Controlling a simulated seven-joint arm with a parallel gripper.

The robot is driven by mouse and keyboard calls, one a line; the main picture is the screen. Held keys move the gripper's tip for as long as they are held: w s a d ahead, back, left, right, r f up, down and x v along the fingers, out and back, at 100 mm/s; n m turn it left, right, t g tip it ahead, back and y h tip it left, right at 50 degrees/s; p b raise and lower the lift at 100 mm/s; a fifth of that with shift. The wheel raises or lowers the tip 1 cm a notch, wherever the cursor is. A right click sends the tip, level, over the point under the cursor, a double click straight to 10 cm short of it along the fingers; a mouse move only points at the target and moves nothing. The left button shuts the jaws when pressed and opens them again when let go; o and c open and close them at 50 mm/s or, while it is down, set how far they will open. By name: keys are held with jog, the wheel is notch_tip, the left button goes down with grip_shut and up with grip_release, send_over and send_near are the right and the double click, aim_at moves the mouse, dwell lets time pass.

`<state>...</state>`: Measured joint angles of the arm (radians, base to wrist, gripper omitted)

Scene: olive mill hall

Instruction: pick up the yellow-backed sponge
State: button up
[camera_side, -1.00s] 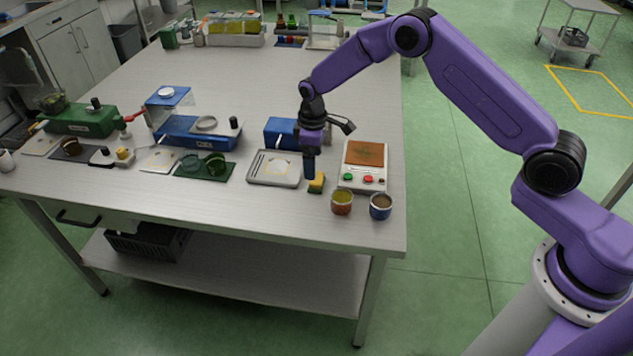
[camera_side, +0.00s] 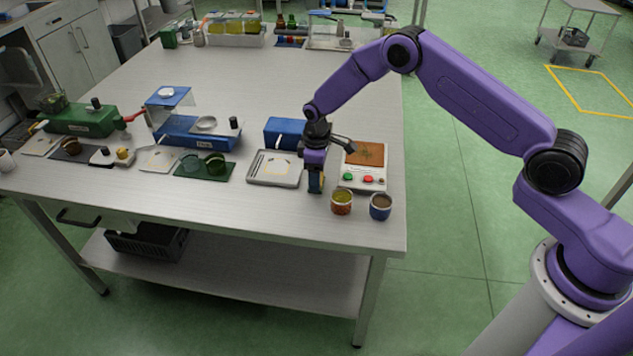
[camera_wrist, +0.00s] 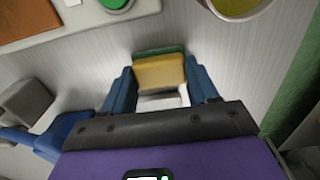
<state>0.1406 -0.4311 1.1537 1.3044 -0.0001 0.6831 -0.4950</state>
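The yellow-backed sponge (camera_wrist: 158,72) shows in the wrist view between the two blue fingertips, its yellow face toward me and a green layer along its far edge. In the side view it is mostly hidden by my gripper (camera_side: 316,187), which is pointing down at the table's front part. In the wrist view my gripper (camera_wrist: 162,80) is open, with one finger at each side of the sponge. The fingers are very close to its sides; I cannot tell whether they touch.
Two small cups, one orange (camera_side: 342,205) and one blue (camera_side: 380,208), stand at front right. A grey tray (camera_side: 260,182) lies close on the left.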

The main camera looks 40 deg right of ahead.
jog(key=shift+r, duration=0.1)
jog(key=shift+r, duration=0.55)
notch_tip(320, 180, up, 2)
jog(key=shift+r, duration=0.1)
jog(key=s+d+r, duration=0.2)
jog(key=s+r, duration=0.7)
jog(key=s, duration=0.4)
jog(key=shift+s+d+r, duration=0.25)
jog(key=shift+s+d, duration=0.1)
